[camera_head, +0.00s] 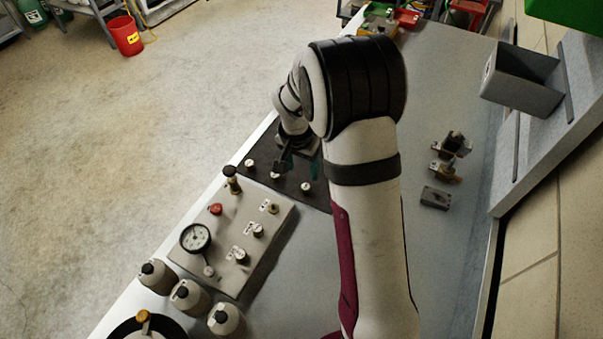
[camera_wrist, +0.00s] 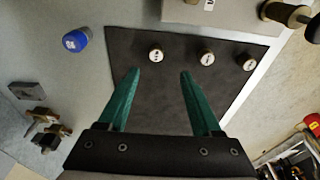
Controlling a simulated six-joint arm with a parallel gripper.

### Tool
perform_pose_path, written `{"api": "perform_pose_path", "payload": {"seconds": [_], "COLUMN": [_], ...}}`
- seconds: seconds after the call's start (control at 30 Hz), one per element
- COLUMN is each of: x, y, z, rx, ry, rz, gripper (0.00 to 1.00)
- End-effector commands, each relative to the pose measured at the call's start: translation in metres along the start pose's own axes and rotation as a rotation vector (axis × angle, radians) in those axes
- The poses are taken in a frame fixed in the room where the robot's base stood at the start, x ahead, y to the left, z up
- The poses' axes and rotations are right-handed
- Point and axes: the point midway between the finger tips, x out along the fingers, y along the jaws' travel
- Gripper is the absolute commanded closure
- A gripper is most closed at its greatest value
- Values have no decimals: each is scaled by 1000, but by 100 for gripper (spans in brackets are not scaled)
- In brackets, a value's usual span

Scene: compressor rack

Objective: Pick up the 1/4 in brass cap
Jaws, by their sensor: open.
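Three small round caps with pale, marked tops stand apart in a row on a dark mat (camera_wrist: 190,90). In the wrist view they are the left cap (camera_wrist: 156,54), middle cap (camera_wrist: 207,58) and right cap (camera_wrist: 250,62). They also show in the head view (camera_head: 306,186) (camera_head: 276,174) (camera_head: 249,163). The marks are too small to read, so I cannot tell which is the 1/4 in brass cap. My gripper (camera_wrist: 158,73) is open and empty over the mat. The left cap appears just beyond the gap between its green fingertips. In the head view my gripper (camera_head: 292,165) is partly hidden.
A blue cylinder (camera_wrist: 76,40) stands left of the mat. Small blocks (camera_head: 435,197) lie further right.

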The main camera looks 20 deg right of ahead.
Motion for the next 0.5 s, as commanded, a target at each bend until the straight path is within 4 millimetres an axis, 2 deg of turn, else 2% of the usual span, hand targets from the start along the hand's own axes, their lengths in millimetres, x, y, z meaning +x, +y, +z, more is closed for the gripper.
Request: {"api": "perform_pose_path", "payload": {"seconds": [0.03, 0.17, 0.4, 0.5], "x": [10, 25, 70, 76], "y": [1, 1, 7, 7], "z": [0, 1, 4, 4], "rx": [1, 0, -1, 0], "ry": [-2, -2, -2, -1], "rz": [2, 2, 2, 0], "gripper": [34, 34, 34, 34]}}
